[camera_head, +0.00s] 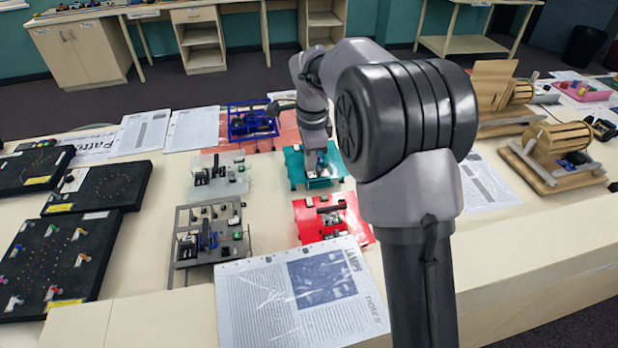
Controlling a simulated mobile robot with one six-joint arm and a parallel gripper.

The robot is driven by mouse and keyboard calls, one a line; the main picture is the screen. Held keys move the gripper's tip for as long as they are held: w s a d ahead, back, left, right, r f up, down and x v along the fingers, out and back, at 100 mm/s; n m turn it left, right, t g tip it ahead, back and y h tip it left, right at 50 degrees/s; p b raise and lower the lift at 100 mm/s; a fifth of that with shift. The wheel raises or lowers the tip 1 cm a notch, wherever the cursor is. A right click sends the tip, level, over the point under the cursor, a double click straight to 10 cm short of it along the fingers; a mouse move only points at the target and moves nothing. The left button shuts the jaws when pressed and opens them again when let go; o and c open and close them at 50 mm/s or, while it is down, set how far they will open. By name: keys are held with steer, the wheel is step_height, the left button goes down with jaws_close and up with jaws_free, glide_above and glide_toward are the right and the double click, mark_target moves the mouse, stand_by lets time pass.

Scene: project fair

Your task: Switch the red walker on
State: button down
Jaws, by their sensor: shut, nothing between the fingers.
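The red walker (334,219) stands on the table in front of the teal walker. It has a red base plate with black and white parts on top and a small green part near its left end. Its right side is close to my arm in the picture. My gripper (319,158) points down over the teal walker (300,175), behind the red walker. It is shut and holds nothing. Its fingertips are small and partly blend with the teal walker's parts. I cannot tell whether they touch it. A switch on the red walker is too small to make out.
A grey walker (182,250) and a pale walker (232,184) stand to the left, a blue-framed one (237,124) behind. A printed sheet (250,310) lies in front. Black boards (90,215) lie far left, wooden drum models (560,147) right.

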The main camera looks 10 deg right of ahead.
mark_target(308, 199)
steer(key=f+b, duration=0.1)
steer(key=f, duration=0.3)
steer(key=w+f+b, duration=0.1)
steer(key=f, duration=0.3)
steer(key=f+b, duration=0.1)
steer(key=f, duration=0.3)
steer(key=shift+w+f+b, duration=0.25)
steer(key=shift+f+b, duration=0.05)
steer(key=shift+f, duration=0.1)
